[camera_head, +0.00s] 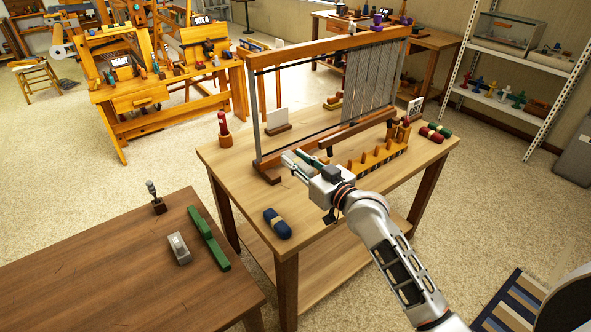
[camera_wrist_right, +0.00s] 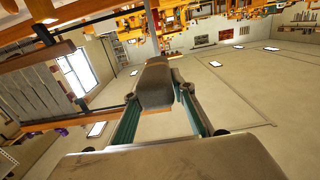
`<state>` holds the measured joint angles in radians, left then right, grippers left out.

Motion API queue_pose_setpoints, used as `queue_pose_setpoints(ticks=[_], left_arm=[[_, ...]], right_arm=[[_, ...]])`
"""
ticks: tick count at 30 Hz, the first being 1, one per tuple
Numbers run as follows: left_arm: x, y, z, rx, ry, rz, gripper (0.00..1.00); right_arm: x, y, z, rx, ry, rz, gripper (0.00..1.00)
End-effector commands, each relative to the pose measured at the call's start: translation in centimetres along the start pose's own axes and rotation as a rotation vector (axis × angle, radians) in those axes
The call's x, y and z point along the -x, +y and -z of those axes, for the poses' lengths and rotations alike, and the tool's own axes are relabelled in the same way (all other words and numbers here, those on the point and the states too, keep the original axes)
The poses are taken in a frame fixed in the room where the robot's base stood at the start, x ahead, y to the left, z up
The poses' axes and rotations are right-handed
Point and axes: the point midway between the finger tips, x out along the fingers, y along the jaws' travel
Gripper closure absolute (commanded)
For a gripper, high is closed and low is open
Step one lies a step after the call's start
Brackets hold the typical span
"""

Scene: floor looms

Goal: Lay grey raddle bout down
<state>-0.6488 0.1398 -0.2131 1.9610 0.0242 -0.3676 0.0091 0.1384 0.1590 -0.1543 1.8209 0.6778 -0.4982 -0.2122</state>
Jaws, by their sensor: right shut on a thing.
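My right gripper (camera_head: 298,166) reaches over the light wooden table from the lower right, near the foot of the loom frame. In the right wrist view it is shut on a grey-brown, rounded block (camera_wrist_right: 155,86), which looks like the grey raddle bout. In the head view the held piece is small and hard to tell from the fingertips. The raddle (camera_head: 378,157), a yellow strip with upright pegs, lies to the right of the gripper. My left gripper is not in view.
The loom frame (camera_head: 262,120) with grey warp threads (camera_head: 372,75) stands on the table (camera_head: 235,160). A red-topped peg (camera_head: 223,125) and a white card (camera_head: 277,119) stand left. Red and green bouts (camera_head: 436,132) lie right. Bare wood surrounds the blue bout.

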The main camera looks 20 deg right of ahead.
Motion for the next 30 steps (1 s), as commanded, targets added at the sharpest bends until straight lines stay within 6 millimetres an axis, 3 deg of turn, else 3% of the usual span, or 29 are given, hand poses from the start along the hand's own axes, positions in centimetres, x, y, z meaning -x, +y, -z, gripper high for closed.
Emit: queue_pose_setpoints(ticks=[5,11,19,24,30], left_arm=[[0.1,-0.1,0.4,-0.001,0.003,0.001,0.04],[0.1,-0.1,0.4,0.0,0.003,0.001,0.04],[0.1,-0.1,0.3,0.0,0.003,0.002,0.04],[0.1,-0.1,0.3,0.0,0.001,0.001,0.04],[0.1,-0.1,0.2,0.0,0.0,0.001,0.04]], right_arm=[[0.1,-0.1,0.9,0.0,0.0,-0.001,1.0],[2.3,-1.5,-0.1,-0.013,0.002,-0.02,1.0],[10.1,-3.8,-1.4,-0.039,0.016,-0.13,1.0],[15.3,-3.7,-1.3,-0.038,0.014,-0.226,1.0],[19.7,-3.0,-0.8,-0.026,0.005,-0.314,1.0]])
